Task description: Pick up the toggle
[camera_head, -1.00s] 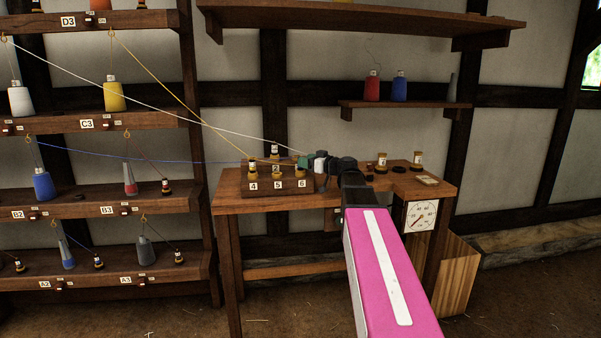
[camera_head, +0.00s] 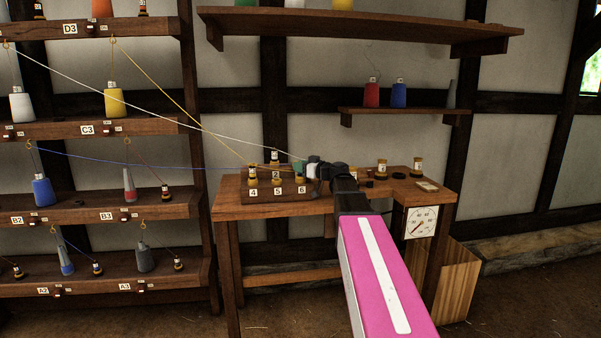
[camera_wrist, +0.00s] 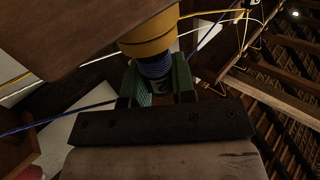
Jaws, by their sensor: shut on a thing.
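My gripper (camera_wrist: 155,90) has green fingers and is shut on a toggle (camera_wrist: 154,66). The toggle shows a wide yellow end, blue thread wound below it and a pale label with a dark mark between the fingers. A blue line (camera_wrist: 95,106) shows beside it. In the head view my gripper (camera_head: 301,168) is at the right end of the numbered wooden block (camera_head: 265,192) on the bench. The held toggle cannot be made out there. Other toggles stand in the block, one at 4 (camera_head: 253,175) and one at 2 (camera_head: 275,158).
White, yellow and blue lines run from the rack (camera_head: 70,212) at left to the block area, across the space left of my gripper. A shelf (camera_head: 405,112) hangs behind.

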